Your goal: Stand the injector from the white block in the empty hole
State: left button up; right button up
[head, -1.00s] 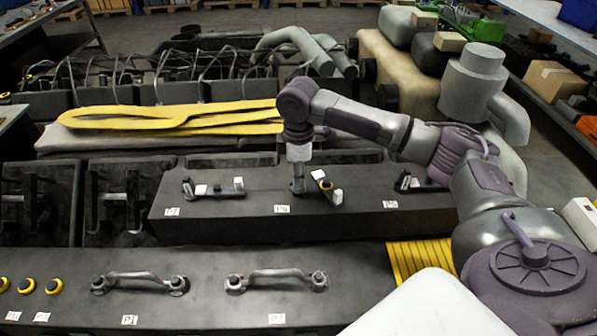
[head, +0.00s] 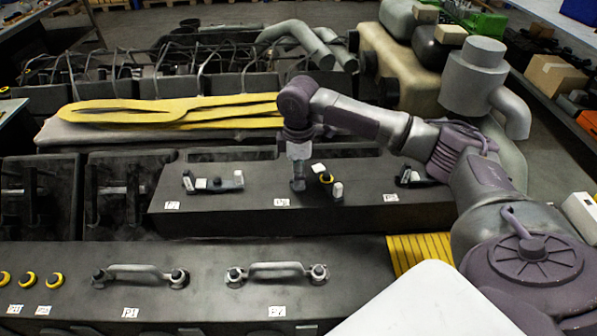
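My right gripper (head: 298,184) points straight down at the middle of the long dark block (head: 240,212). Its fingertips are small and dark, so I cannot tell whether they are open or shut, or whether they hold anything. Just right of it is a yellow ring with a dark centre (head: 326,178), between a small white block (head: 319,168) and a pale upright piece (head: 338,189). No injector can be made out clearly. It is unclear which hole is empty. My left gripper is not in view.
Two dark bracket fittings with white pieces sit on the block, left (head: 213,184) and right (head: 412,179). Nearer me, a dark cover carries two grey handles (head: 140,272) and several yellow rings (head: 27,279). Yellow strips (head: 180,112) lie behind the block.

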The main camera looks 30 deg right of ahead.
jog(key=shift+r, duration=0.1)
notch_tip(320, 180, up, 12)
dwell(0.5)
dwell(0.5)
